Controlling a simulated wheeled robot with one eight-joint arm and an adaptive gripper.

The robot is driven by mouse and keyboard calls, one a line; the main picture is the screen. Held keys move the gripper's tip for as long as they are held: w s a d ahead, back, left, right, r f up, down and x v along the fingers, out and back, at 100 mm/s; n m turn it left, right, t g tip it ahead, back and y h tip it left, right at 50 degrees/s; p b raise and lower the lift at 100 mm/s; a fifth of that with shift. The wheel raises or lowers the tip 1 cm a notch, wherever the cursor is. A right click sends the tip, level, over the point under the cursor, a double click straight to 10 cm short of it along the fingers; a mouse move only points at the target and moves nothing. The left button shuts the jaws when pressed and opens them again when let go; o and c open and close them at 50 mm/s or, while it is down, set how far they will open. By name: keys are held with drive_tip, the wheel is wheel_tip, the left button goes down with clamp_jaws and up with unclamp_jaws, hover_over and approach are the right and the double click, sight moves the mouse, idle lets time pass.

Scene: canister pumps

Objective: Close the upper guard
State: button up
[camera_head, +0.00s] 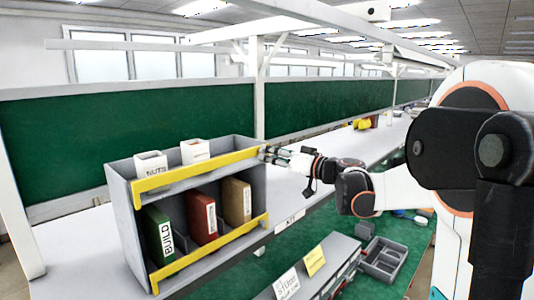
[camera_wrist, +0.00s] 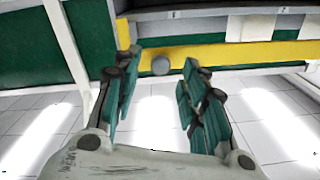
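The upper guard (camera_head: 195,172) is a long yellow bar along the upper front of a grey two-level shelf unit (camera_head: 122,212). My gripper (camera_head: 272,154) is at the bar's right end. In the wrist view the yellow bar (camera_wrist: 235,55) runs across the upper part, with a small grey round knob (camera_wrist: 160,65) on it. My gripper's two teal-padded fingers (camera_wrist: 159,72) are apart, one on each side of the knob. I see a gap on both sides and cannot tell any contact. The bar's exact tilt is unclear.
Two white boxes (camera_head: 151,164) stand on the upper level. A lower yellow guard (camera_head: 208,256) fronts green, red and brown binders (camera_head: 203,218). The unit stands on a white bench (camera_head: 85,245). A grey tray (camera_head: 382,259) and signs lie at lower right. The bench behind my arm is mostly clear.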

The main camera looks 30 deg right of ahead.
drive_tip(key=shift+x, duration=1.3)
drive_tip(key=shift+c, duration=0.5)
clamp_jaws()
drive_tip(key=shift+r, duration=0.1)
drive_tip(key=shift+w+a+r+g+p, duration=0.1)
drive_tip(key=shift+w+g+p, duration=0.05)
drive_tip(key=shift+g+p, duration=0.3)
drive_tip(key=shift+o, duration=0.5)
unclamp_jaws()
